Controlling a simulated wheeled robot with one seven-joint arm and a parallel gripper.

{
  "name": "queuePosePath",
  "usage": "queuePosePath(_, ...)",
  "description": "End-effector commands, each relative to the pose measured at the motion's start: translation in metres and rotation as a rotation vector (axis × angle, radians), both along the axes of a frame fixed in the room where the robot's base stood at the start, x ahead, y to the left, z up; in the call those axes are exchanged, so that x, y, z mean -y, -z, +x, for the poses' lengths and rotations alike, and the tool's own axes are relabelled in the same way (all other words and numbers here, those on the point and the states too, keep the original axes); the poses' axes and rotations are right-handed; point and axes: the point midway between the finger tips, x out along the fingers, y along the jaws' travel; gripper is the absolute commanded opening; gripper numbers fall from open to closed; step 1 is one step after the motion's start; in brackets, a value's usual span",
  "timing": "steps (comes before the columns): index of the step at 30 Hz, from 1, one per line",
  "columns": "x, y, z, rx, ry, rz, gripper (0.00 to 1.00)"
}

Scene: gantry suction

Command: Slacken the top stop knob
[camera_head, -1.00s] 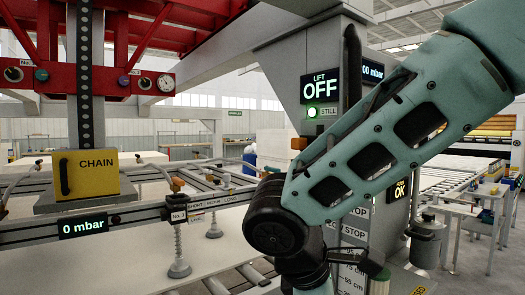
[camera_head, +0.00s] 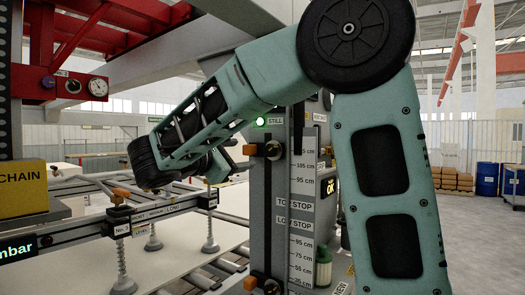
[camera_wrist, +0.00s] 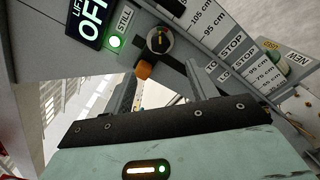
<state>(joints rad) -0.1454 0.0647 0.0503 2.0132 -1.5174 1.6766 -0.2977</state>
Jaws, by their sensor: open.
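The top stop knob (camera_head: 272,150) is a dark round knob on the column's slotted rail, next to the upper part of the cm scale. An orange block (camera_head: 249,150) sits at its left. In the wrist view the knob (camera_wrist: 160,40) faces me with a pale mark across it, and the orange block (camera_wrist: 143,71) lies just below it. My gripper (camera_wrist: 160,78) is open, its two grey fingers pointing towards the knob and block, with nothing visibly held between them.
The low stop knob (camera_head: 271,286) is lower on the same rail. The green STILL lamp (camera_wrist: 115,42) and LIFT OFF display (camera_wrist: 90,18) are close to the top knob. The suction frame (camera_head: 150,212) and yellow CHAIN box (camera_head: 22,190) are at left. Open floor lies at right.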

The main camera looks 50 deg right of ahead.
Motion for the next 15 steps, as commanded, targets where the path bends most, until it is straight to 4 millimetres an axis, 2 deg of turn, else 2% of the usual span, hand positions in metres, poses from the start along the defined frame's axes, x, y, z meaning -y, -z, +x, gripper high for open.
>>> queuePosePath(1,0.012,-0.002,0.000,-0.001,0.005,0.001,0.57)
queuePosePath(9,0.067,-0.002,0.004,-0.001,0.004,0.001,0.57)
queuePosePath(15,0.099,-0.001,0.007,0.000,0.001,0.001,0.57)
